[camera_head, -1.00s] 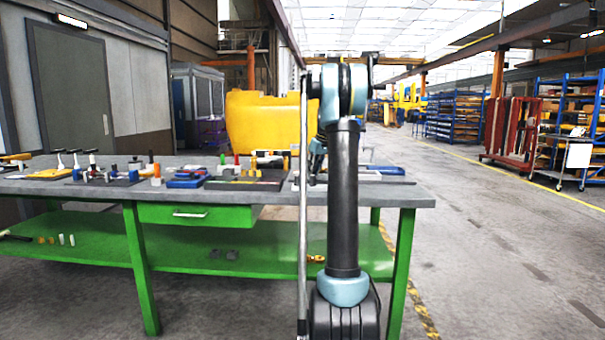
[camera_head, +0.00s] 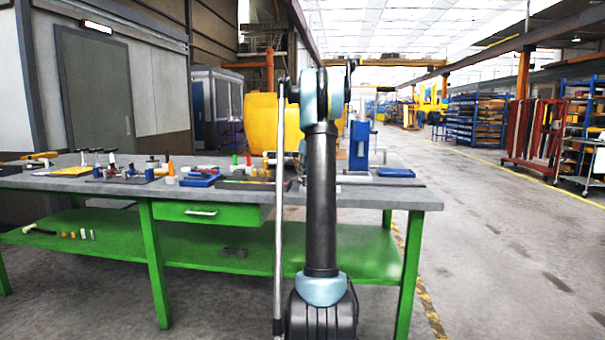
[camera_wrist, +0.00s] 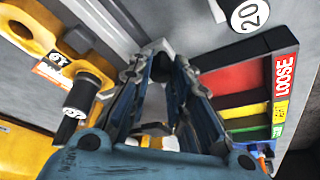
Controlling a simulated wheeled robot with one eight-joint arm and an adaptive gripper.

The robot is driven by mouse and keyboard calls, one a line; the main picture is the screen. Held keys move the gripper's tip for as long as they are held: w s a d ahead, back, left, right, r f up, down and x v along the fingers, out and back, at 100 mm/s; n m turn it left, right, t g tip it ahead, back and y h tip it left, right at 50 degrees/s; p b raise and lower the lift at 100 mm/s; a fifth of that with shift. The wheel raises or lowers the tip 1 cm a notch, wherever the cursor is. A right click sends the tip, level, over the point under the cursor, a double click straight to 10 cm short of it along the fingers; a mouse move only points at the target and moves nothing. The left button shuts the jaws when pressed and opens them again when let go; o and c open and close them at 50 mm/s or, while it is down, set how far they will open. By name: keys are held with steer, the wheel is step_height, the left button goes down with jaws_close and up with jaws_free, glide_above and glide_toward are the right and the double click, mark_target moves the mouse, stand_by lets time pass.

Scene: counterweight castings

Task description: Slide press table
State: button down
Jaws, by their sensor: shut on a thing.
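A press table by name I cannot clearly pick out. A blue upright block (camera_head: 359,145), possibly part of a press, stands on the grey bench top (camera_head: 400,197), just right of my arm. In the wrist view, the two dark blue fingers of my gripper (camera_wrist: 162,62) reach to a pale grey piece (camera_wrist: 157,46) at their tips and are shut on it. A light grey bar (camera_wrist: 108,22) runs from there to the upper left. My gripper is hidden behind my arm in the head view.
A yellow part (camera_wrist: 30,22) with a black knob (camera_wrist: 80,92) lies left of my fingers. A red, yellow and green panel marked LOOSE (camera_wrist: 245,85) and a black cylinder marked 20 (camera_wrist: 245,12) are right. Small tools crowd the bench's left; a blue tray (camera_head: 396,172) lies right.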

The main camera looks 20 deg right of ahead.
steer(key=c, duration=1.5)
jaws_free()
steer(key=shift+w+a, duration=0.15)
steer(key=shift+a, duration=0.2)
steer(key=shift+o, duration=0.2)
steer(key=shift+d, duration=0.1)
steer(key=shift+r, duration=0.1)
steer(key=v, duration=1.1)
steer(key=shift+s+r, duration=0.25)
steer(key=shift+r, duration=0.05)
steer(key=shift+d, duration=0.1)
